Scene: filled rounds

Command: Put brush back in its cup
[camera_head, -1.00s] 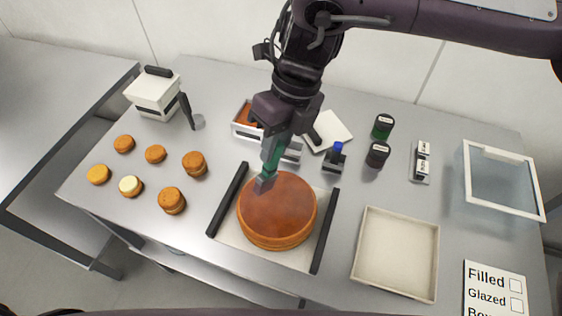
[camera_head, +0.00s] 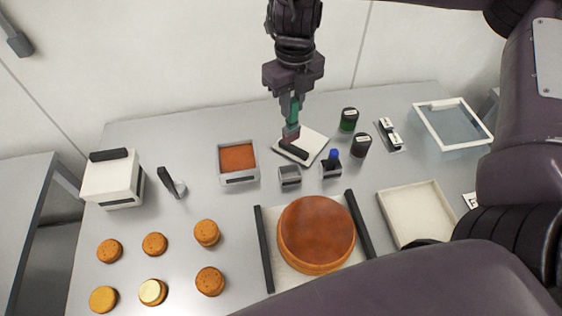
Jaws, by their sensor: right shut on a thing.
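My right gripper (camera_head: 291,99) hangs over the back of the table, shut on the brush (camera_head: 293,110). The brush has a green handle, points down and ends in a dark reddish tip. Its tip is in front of a white lid with a black handle in this view; its height above the lid is hard to tell. A small square grey metal cup (camera_head: 289,177) stands in front of the lid, below the brush in the picture and apart from it. Its inside looks dark and no brush shows in it. My left gripper is not in view.
The white lid (camera_head: 313,139) lies behind the cup. An orange-filled container (camera_head: 237,180) stands left of it, a blue-topped tool in a holder (camera_head: 331,166) right of it. Dark jars (camera_head: 360,146) stand farther right. A glazed round cake (camera_head: 316,232) is in front.

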